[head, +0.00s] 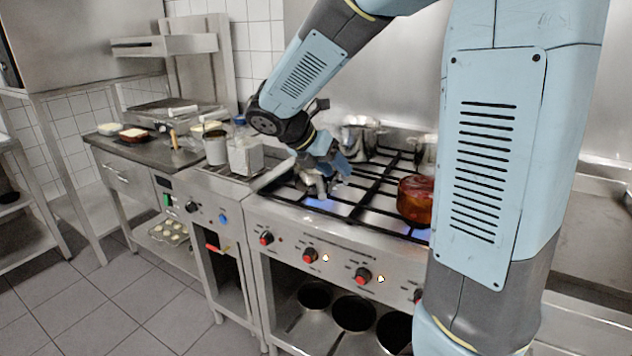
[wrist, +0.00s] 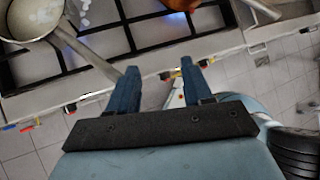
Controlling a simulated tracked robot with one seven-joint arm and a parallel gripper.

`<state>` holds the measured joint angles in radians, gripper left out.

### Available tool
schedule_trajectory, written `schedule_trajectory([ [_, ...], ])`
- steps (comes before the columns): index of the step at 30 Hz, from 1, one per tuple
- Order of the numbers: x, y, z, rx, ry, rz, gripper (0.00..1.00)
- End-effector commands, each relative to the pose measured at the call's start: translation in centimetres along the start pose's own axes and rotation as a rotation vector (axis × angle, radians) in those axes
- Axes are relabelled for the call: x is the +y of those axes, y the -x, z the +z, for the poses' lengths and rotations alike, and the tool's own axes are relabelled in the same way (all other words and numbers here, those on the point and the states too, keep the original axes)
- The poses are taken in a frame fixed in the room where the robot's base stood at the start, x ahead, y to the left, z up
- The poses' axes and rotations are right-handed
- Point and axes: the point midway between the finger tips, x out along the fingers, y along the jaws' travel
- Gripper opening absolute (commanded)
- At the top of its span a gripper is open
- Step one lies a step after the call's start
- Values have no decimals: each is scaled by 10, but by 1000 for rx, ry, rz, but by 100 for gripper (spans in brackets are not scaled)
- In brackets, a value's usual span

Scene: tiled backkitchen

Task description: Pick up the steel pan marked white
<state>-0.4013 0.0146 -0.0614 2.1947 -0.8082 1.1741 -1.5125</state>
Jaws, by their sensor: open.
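My gripper (head: 338,168) hangs low over the front left of the gas stove, with its blue fingers apart. In the wrist view the gripper (wrist: 160,82) is open with nothing between its fingers. A steel pan (wrist: 32,18) with pale contents stands at the upper left there, its long handle (wrist: 88,56) slanting towards the left finger but apart from it. In the head view a small steel pan (head: 312,184) shows beneath my gripper, partly hidden by it. I cannot make out a clear white mark, nor tell for sure that both views show the same pan.
A reddish-brown pot (head: 414,200) stands on the stove's right, partly behind my arm. Steel pots (head: 360,132) stand at the back. Blue flames burn under the grates. Another handle (wrist: 264,9) juts over the stove edge. A white container (head: 245,157) stands on the left counter.

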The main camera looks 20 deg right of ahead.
Motion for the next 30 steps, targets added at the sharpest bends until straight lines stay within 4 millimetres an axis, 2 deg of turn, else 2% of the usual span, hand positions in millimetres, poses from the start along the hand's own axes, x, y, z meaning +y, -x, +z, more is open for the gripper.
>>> schedule_trajectory([
  [1, 14, -2, -1, -30, 95, -16, 50],
  [8, 69, -4, -3, -174, 521, -102, 50],
  [18, 151, -3, -20, -365, 1089, -279, 50],
  [24, 178, -1, -30, -426, 1268, -354, 50],
  [30, 184, -8, -27, -440, 1312, -375, 50],
])
